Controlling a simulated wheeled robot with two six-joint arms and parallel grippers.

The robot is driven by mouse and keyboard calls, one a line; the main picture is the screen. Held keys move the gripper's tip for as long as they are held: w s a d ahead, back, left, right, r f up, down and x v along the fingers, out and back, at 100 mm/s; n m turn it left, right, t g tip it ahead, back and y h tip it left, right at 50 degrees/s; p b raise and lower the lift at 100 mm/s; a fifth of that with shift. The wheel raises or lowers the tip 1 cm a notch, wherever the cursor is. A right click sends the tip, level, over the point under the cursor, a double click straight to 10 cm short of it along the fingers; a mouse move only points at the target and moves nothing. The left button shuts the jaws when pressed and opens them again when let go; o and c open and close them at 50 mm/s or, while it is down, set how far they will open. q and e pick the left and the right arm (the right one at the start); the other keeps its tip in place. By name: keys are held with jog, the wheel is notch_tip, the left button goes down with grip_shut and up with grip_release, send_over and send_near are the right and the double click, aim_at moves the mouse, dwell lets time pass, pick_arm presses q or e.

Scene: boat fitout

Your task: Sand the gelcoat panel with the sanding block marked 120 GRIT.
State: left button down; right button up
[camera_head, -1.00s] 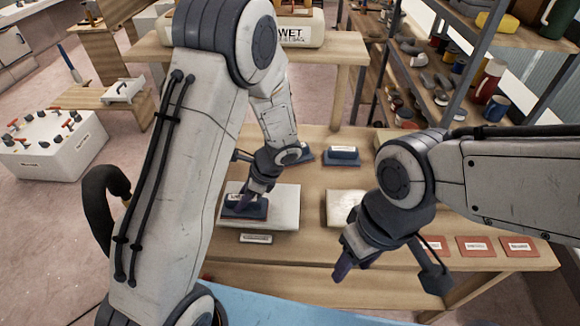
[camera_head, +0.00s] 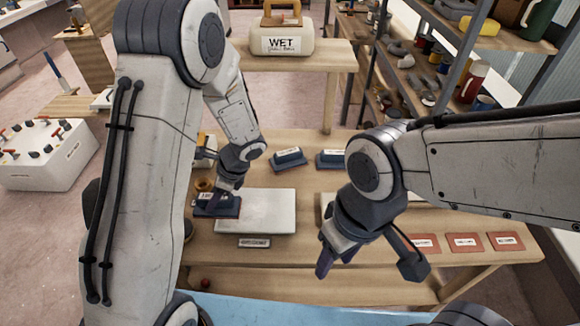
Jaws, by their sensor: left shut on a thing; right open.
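My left gripper (camera_head: 222,193) is shut on a dark blue sanding block (camera_head: 216,208) with a reddish underside. The block is at the left end of a white panel (camera_head: 268,212) on the wooden bench and covers that end. The block's white label is partly covered by the fingers, and its marking cannot be read. A small name plate (camera_head: 254,242) lies in front of the panel, too small to read. My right gripper (camera_head: 367,266) is open and empty above the bench's front edge, to the right of the panel.
Two more labelled blue blocks (camera_head: 289,157) (camera_head: 331,159) stand behind the panel. A second pale panel (camera_head: 327,204) is mostly hidden by my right arm. Several red labelled cards (camera_head: 464,243) lie at the right. A WET container (camera_head: 282,45) stands on a raised shelf behind.

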pick_arm(q)
jog(key=shift+r+p, duration=1.85)
jog(key=shift+r, duration=0.5)
